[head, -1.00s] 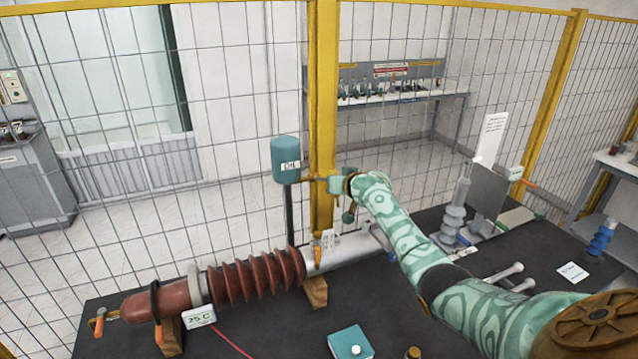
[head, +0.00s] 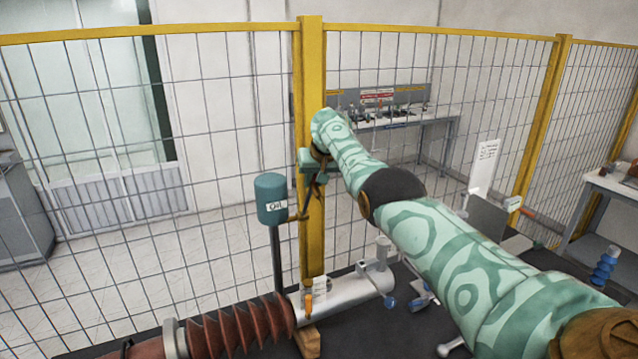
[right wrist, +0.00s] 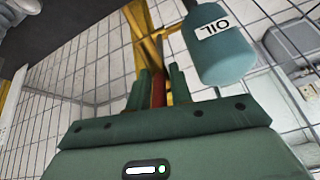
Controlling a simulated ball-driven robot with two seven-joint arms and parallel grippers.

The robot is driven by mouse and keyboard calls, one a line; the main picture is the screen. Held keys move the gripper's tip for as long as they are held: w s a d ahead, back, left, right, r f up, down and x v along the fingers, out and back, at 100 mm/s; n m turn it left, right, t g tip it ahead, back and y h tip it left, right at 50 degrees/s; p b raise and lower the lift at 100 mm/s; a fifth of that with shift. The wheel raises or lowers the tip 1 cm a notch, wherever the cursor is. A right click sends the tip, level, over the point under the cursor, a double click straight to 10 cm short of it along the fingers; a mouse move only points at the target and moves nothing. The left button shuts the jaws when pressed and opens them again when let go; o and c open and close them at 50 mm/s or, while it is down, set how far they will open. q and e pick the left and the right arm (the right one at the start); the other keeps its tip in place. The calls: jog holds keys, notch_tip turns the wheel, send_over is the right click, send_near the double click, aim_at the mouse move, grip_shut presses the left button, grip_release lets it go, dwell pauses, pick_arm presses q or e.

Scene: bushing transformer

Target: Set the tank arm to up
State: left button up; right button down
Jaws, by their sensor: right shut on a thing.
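The teal oil tank (head: 272,199), with a white OIL label, stands on a dark post left of the yellow fence post in the head view. Its tank arm (head: 293,217) is a thin brownish lever at the tank's lower right. It appears to rise to the right toward my right gripper (head: 313,180), whose fingers partly hide it. The right wrist view shows the green fingers (right wrist: 160,85) shut on a red piece (right wrist: 158,90), apparently the lever's handle. The tank (right wrist: 222,45) is close beside them. My left gripper is not in view.
A ribbed brown bushing (head: 240,328) with a grey cylinder (head: 345,293) lies on the dark table below the tank. Yellow-framed mesh fencing (head: 312,240) stands close behind. A bench (head: 400,122) is beyond it.

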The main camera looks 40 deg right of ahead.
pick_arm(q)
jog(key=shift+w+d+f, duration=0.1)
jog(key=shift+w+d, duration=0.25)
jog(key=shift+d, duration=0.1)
pick_arm(e)
jog(key=shift+w, duration=0.3)
jog(key=c, duration=1.5)
grip_release()
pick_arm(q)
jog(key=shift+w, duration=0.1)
pick_arm(e)
jog(key=shift+o, duration=0.2)
jog(key=shift+w+d, duration=0.1)
jog(key=shift+d, duration=0.05)
